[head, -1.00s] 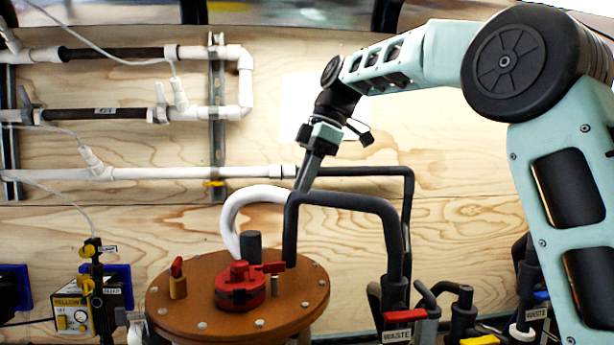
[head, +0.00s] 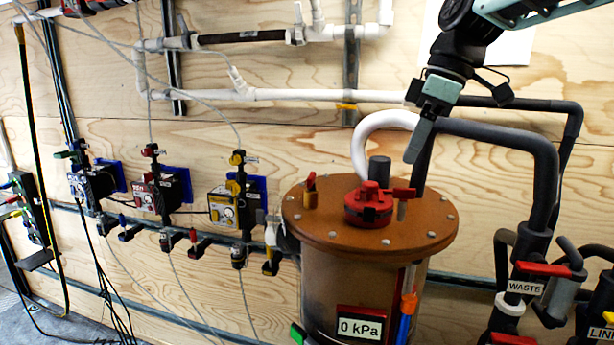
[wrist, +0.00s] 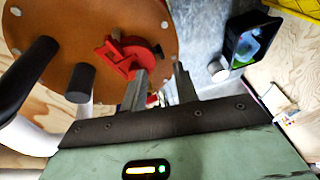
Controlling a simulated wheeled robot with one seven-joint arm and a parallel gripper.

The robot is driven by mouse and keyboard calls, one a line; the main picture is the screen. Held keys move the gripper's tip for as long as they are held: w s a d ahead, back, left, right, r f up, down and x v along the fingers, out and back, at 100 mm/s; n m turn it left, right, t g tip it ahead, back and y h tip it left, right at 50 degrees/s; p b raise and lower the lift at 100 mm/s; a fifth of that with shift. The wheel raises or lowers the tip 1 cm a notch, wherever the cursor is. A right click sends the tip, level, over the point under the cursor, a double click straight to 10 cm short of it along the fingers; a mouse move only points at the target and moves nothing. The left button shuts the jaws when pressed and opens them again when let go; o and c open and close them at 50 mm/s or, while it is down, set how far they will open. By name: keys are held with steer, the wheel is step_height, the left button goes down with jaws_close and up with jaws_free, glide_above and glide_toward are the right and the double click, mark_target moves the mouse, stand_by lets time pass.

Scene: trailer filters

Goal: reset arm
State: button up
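My gripper (head: 411,158) hangs from my arm in the head view, pointing down, its fingers lined up one behind the other near the red valve. In the wrist view my gripper (wrist: 158,76) shows two grey fingers apart with nothing between them. The red valve (head: 368,207) sits on the brown round lid (head: 330,228) of a tank. In the wrist view the red valve (wrist: 128,55) and the lid (wrist: 105,20) lie beyond the fingers, to the left. I cannot tell the exact gap to the valve.
A thick black pipe (head: 545,165) bends close to my gripper on the right. A white hose (head: 362,150) curves behind the lid. Several small pump boxes (head: 230,210) line the wooden wall at left. A 0 kPa display (head: 361,327) is on the tank front.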

steer(key=s+a+f+m+h, duration=0.1)
steer(key=s+a+f, duration=0.2)
steer(key=s+f, duration=0.25)
steer(key=s+a+f+m, duration=0.2)
steer(key=s+a+f, duration=0.25)
steer(key=s, duration=0.25)
steer(key=s+d+f+m+h, duration=0.2)
steer(key=s+d+f, duration=0.1)
steer(key=s+f, duration=0.9)
steer(key=s, duration=0.3)
